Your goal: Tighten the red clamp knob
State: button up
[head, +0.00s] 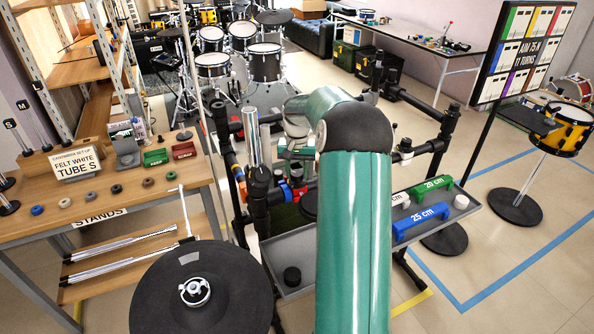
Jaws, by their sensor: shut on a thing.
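The red clamp knob (286,191) shows small in the head view, on a clamp at the black rack post left of my arm. Blue parts of the clamp sit right beside it. My gripper (297,178) reaches down at this clamp from above, at the end of my green arm. It is shut on the red knob; the fingertips are small and partly hidden, so the exact grip is hard to see. A chrome tube (250,137) stands upright in the black rack post just left of it.
A black cymbal pad (205,290) fills the lower left. A wooden bench (140,205) with a felt-tube sign stands left. A grey tray (462,212) with 20 cm and 25 cm blocks lies right. Black rack bars (435,130) surround my arm. Open floor (520,250) lies right.

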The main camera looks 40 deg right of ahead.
aim_at(297, 173)
jog(key=m, duration=0.6)
jog(key=shift+w, duration=0.1)
dwell(0.4)
jog(key=o, duration=1)
jog(key=shift+r, duration=0.1)
notch_tip(297, 173, up, 14)
jog(key=shift+f, duration=0.2)
dwell(0.3)
